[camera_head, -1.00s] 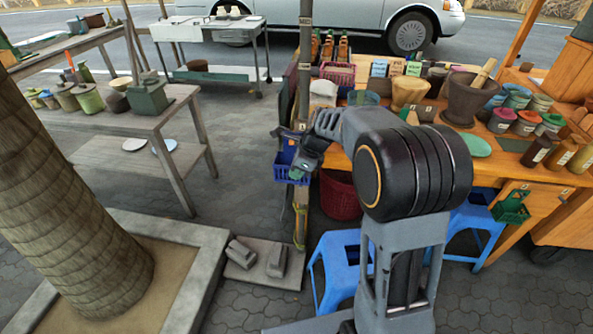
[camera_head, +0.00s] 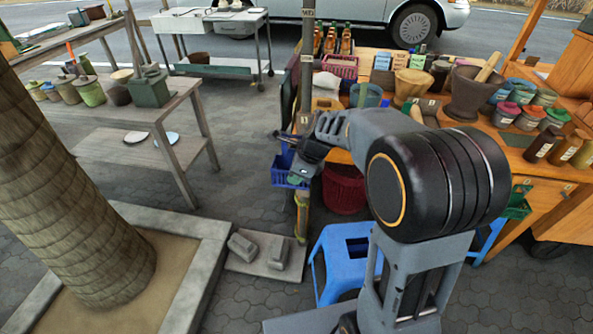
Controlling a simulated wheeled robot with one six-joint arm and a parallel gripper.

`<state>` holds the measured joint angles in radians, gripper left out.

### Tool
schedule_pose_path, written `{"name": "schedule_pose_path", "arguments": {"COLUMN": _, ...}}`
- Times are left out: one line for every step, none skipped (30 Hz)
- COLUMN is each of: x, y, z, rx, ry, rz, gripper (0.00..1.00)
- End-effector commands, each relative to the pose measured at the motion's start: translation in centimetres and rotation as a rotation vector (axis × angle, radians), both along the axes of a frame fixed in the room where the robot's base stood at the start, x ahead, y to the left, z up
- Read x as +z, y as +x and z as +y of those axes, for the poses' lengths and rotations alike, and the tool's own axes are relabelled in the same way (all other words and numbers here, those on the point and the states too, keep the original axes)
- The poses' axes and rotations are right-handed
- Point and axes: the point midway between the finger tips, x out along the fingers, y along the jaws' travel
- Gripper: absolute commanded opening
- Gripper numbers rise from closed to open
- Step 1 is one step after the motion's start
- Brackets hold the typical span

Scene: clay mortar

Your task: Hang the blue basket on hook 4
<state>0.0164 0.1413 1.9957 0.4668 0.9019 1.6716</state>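The blue basket (camera_head: 283,176) is beside the wooden post (camera_head: 306,70) at the left end of the stall. My arm crosses the picture, and my gripper (camera_head: 291,155) is at the basket, overlapping its upper part in view. The gripper hides part of the basket and its handle. Its fingers are small and dark here, so I cannot tell whether they are open or shut, or whether they touch the basket. A small pale label is on the post just above the gripper. Hook 4 cannot be made out.
The stall table (camera_head: 390,78) carries jars, pots and a mortar (camera_head: 470,95). A dark red basket (camera_head: 343,190) and a blue stool (camera_head: 343,258) stand below it. Paving is open left of the post, up to a grey table (camera_head: 150,105) and a tree planter (camera_head: 192,275).

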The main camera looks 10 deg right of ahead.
Motion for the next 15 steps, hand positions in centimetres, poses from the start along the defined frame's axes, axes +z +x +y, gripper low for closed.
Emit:
{"name": "schedule_pose_path", "arguments": {"x": 0.1, "y": -0.3, "z": 0.1, "rx": 0.001, "ry": 0.0, "rz": 0.0, "gripper": 0.0}}
{"name": "schedule_pose_path", "arguments": {"x": 0.1, "y": -0.5, "z": 0.2, "rx": 0.001, "ry": 0.0, "rz": 0.0, "gripper": 0.0}}
{"name": "schedule_pose_path", "arguments": {"x": 0.1, "y": -0.7, "z": 0.3, "rx": 0.001, "ry": 0.0, "rz": 0.0, "gripper": 0.0}}
{"name": "schedule_pose_path", "arguments": {"x": 0.1, "y": -0.9, "z": 0.4, "rx": 0.0, "ry": 0.0, "rz": 0.001, "gripper": 0.0}}
{"name": "schedule_pose_path", "arguments": {"x": 0.1, "y": -1.1, "z": 0.5, "rx": 0.0, "ry": 0.0, "rz": 0.001, "gripper": 0.0}}
{"name": "schedule_pose_path", "arguments": {"x": 0.1, "y": -1.3, "z": 0.6, "rx": 0.001, "ry": 0.001, "rz": -0.001, "gripper": 0.0}}
{"name": "schedule_pose_path", "arguments": {"x": 0.1, "y": -1.5, "z": 0.6, "rx": 0.001, "ry": 0.001, "rz": -0.001, "gripper": 0.0}}
{"name": "schedule_pose_path", "arguments": {"x": 0.1, "y": -1.7, "z": 0.7, "rx": 0.001, "ry": 0.0, "rz": 0.0, "gripper": 0.0}}
{"name": "schedule_pose_path", "arguments": {"x": 0.1, "y": -1.9, "z": 0.8, "rx": 0.001, "ry": 0.0, "rz": 0.0, "gripper": 0.0}}
{"name": "schedule_pose_path", "arguments": {"x": 0.1, "y": -2.1, "z": 0.9, "rx": 0.001, "ry": 0.0, "rz": 0.0, "gripper": 0.0}}
{"name": "schedule_pose_path", "arguments": {"x": 0.1, "y": -2.2, "z": 0.9, "rx": 0.001, "ry": 0.0, "rz": -0.002, "gripper": 0.0}}
{"name": "schedule_pose_path", "arguments": {"x": 0.1, "y": -2.5, "z": 1.0, "rx": 0.001, "ry": 0.0, "rz": -0.002, "gripper": 0.0}}
{"name": "schedule_pose_path", "arguments": {"x": 0.1, "y": -2.7, "z": 1.1, "rx": 0.001, "ry": 0.001, "rz": -0.001, "gripper": 0.0}}
{"name": "schedule_pose_path", "arguments": {"x": 0.1, "y": -2.8, "z": 1.2, "rx": 0.001, "ry": 0.0, "rz": 0.001, "gripper": 0.0}}
{"name": "schedule_pose_path", "arguments": {"x": 0.1, "y": -3.1, "z": 1.3, "rx": 0.001, "ry": 0.001, "rz": 0.0, "gripper": 0.0}}
